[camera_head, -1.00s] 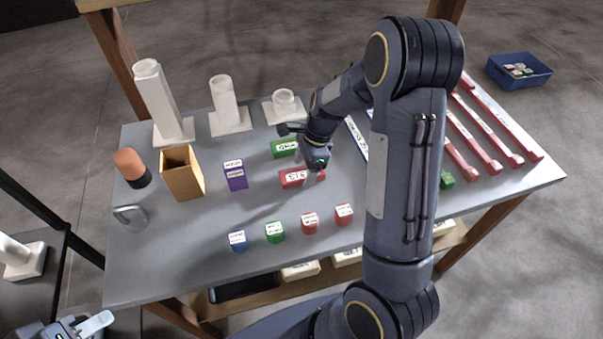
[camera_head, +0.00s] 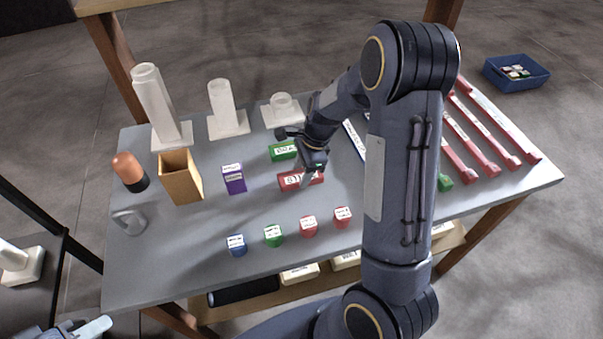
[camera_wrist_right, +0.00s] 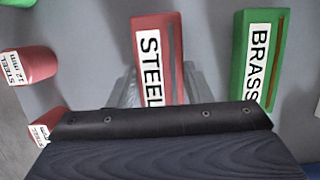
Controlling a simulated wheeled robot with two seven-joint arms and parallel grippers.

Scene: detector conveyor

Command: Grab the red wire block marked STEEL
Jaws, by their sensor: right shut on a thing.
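The red wire block marked STEEL (camera_head: 289,182) lies on the grey table, in front of a green block (camera_head: 281,151). In the right wrist view the red STEEL block (camera_wrist_right: 158,50) stands upright in the picture, with the green BRASS block (camera_wrist_right: 260,60) to its right. My right gripper (camera_head: 308,177) is at the red block's right part. In the wrist view the right gripper's fingers (camera_wrist_right: 158,90) show on both sides of the red block, shut on it. The block's near end is hidden by the gripper body. Part of my left gripper (camera_head: 88,328) shows at the bottom left; its jaws are unclear.
Several small labelled blocks, including a blue one (camera_head: 236,245), stand along the front. A purple block (camera_head: 233,179), a tan open box (camera_head: 181,178) and white stands (camera_head: 228,123) are left and behind. Long red bars (camera_head: 489,140) lie at right. A blue bin (camera_head: 517,73) is beyond the table.

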